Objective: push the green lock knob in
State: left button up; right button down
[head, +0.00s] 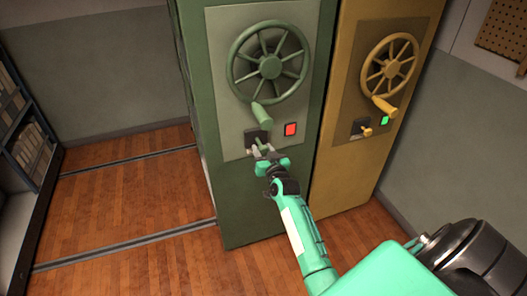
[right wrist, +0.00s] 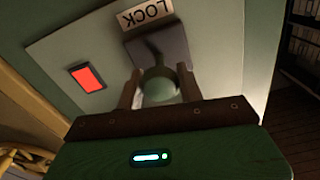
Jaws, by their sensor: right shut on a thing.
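The green lock knob (right wrist: 158,84) shows in the right wrist view, round and pale green, in front of a dark plate (right wrist: 160,50) below a LOCK label. My right gripper (right wrist: 158,92) has a finger on each side of the knob and is shut on it. In the head view my right gripper (head: 262,153) is at the lock plate (head: 257,136) on the green cabinet (head: 233,190), and it mostly hides the knob. A red light (head: 290,129) is lit right of the plate. My left gripper is not in view.
A green handwheel (head: 270,67) with a handle (head: 262,114) sits just above the lock. A yellow cabinet (head: 345,170) stands to the right, with its own wheel, knob (head: 367,131) and lit green light (head: 384,120). Floor rails (head: 130,243) cross the open wood floor at left.

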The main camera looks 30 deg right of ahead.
aim_at(260, 143)
jog(key=shift+w+d, duration=0.1)
jog(key=shift+w, duration=0.35)
jog(key=shift+x, duration=1.05)
jog(key=shift+r, duration=0.15)
jog(key=c, duration=0.9)
grip_release()
jog(key=shift+w, duration=0.1)
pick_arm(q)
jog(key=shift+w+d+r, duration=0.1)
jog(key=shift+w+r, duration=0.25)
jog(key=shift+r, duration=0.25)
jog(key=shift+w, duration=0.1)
pick_arm(e)
jog(key=v, duration=1.3)
jog(key=shift+s, duration=0.4)
